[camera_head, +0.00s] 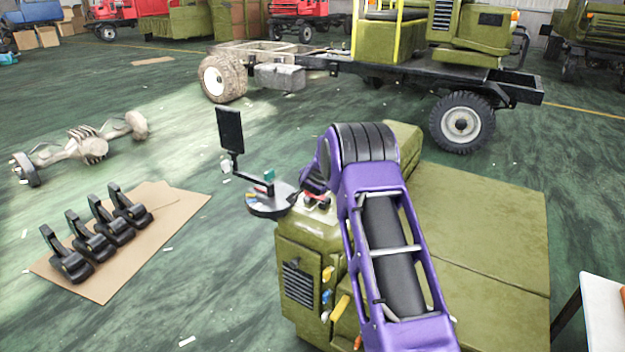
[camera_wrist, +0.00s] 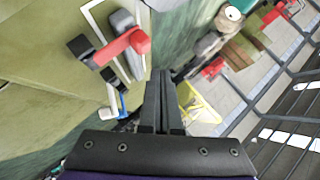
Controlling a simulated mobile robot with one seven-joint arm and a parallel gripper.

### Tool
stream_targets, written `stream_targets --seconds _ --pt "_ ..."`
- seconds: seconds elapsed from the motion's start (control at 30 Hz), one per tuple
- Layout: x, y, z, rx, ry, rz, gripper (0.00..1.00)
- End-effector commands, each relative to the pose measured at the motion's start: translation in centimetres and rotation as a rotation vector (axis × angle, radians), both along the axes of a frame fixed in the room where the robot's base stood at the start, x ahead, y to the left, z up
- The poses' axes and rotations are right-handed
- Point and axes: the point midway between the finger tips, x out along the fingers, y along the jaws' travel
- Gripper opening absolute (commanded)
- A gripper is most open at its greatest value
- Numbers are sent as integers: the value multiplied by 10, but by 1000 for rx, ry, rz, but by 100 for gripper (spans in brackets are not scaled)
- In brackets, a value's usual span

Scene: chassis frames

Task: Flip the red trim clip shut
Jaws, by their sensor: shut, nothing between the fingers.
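The red trim clip (camera_wrist: 125,46) shows in the wrist view as a red bar with a thicker, rounded end, slanting across a grey and black fitting on the olive panel (camera_wrist: 40,110). I cannot tell if it is fully open or part way. My gripper (camera_wrist: 160,75) is shut and empty, its fingertips just below and right of the clip's rounded end in the picture. I cannot tell if they touch. In the head view my purple arm reaches over the olive machine (camera_head: 480,220), and the fingertips are not clear there.
A black knob (camera_wrist: 79,46) and a blue and white lever (camera_wrist: 114,102) are close to the clip. A round dark tray with a screen (camera_head: 230,130) on a post stands left of the machine. Black pedal-like parts (camera_head: 92,238) lie on cardboard.

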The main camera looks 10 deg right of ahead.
Motion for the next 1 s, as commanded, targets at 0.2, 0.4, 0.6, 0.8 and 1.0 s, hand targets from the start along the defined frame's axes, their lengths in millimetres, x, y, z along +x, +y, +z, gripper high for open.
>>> stream_targets --seconds 0.2,0.4,0.6,0.8,1.0 --pt "0 1 7 1 0 1 0" --pt "0 1 15 0 1 1 0" --pt "0 1 15 0 1 1 0" --pt "0 0 18 1 0 1 0" --pt "-1 -7 42 -1 -2 2 0"
